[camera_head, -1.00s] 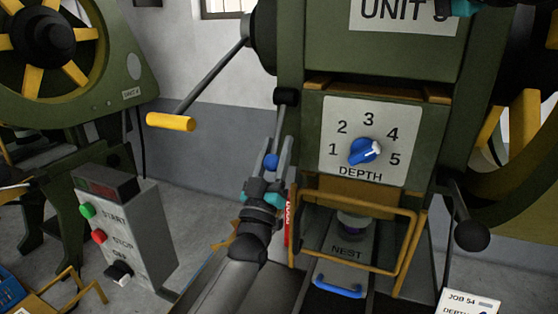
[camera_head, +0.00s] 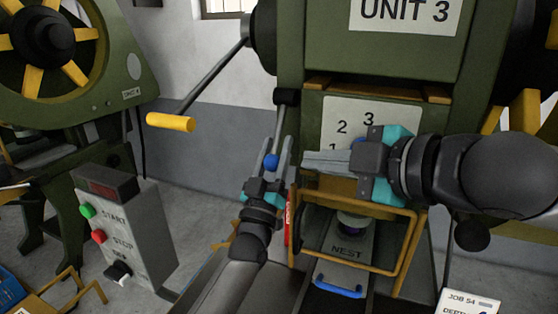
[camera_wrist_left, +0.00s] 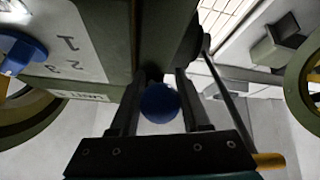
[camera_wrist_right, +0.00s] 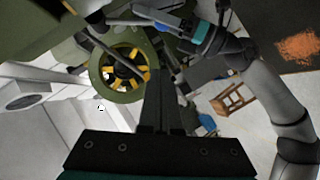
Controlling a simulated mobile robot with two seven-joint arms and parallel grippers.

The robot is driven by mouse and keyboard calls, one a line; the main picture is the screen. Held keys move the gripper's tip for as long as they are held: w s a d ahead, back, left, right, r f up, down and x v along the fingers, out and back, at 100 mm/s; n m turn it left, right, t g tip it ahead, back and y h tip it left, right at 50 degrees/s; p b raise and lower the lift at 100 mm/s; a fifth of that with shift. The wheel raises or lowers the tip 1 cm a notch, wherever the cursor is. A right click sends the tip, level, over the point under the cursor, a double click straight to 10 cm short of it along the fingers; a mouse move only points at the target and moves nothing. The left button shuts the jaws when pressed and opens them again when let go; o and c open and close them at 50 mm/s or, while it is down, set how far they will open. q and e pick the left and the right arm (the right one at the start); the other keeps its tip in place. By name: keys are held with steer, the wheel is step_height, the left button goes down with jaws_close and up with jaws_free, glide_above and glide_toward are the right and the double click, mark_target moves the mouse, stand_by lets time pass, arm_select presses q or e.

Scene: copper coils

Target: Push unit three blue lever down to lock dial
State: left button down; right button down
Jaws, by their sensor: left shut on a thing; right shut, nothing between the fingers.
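The blue lever knob (camera_head: 271,161) is on the left side of the unit 3 press, below a dark pivot block (camera_head: 286,97). My left gripper (camera_head: 274,152) is shut around it. The left wrist view shows the blue ball (camera_wrist_left: 160,103) between the two fingers. My right gripper (camera_head: 308,162) is shut and empty, crossing in front of the depth dial plate (camera_head: 336,109), its tips just right of the lever. It hides most of the blue dial, so its setting cannot be read in the head view. Part of the blue dial (camera_wrist_left: 22,48) shows in the left wrist view.
A yellow-handled crank (camera_head: 170,122) sticks out to the left of the press. A yellow guard frame (camera_head: 346,267) surrounds the nest below the plate. A grey start/stop control box (camera_head: 125,225) stands at the lower left. A black ball handle (camera_head: 472,236) is under my right arm.

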mark_target(274, 163)
arm_select(q)
steer(key=shift+d+f, duration=0.1)
steer(key=shift+f, duration=0.25)
arm_select(e)
steer(key=w+d+f+x, duration=0.1)
steer(key=d+x, duration=0.1)
steer(key=x, duration=1)
steer(key=shift+w+a+f, duration=0.25)
steer(key=shift+w+f, duration=0.05)
steer(key=shift+w, duration=0.05)
arm_select(q)
steer(key=shift+s+d+r, duration=0.15)
steer(key=shift+d+r, duration=0.05)
arm_select(e)
steer(key=shift+w+d+f, duration=0.35)
steer(key=shift+w+f, duration=0.25)
steer(key=shift+f, duration=0.1)
arm_select(q)
steer(key=c, duration=0.8)
jaws_free()
steer(key=o, duration=0.4)
steer(key=shift+a+r, duration=0.1)
steer(key=shift+a, duration=0.1)
arm_select(e)
steer(key=shift+a, duration=0.2)
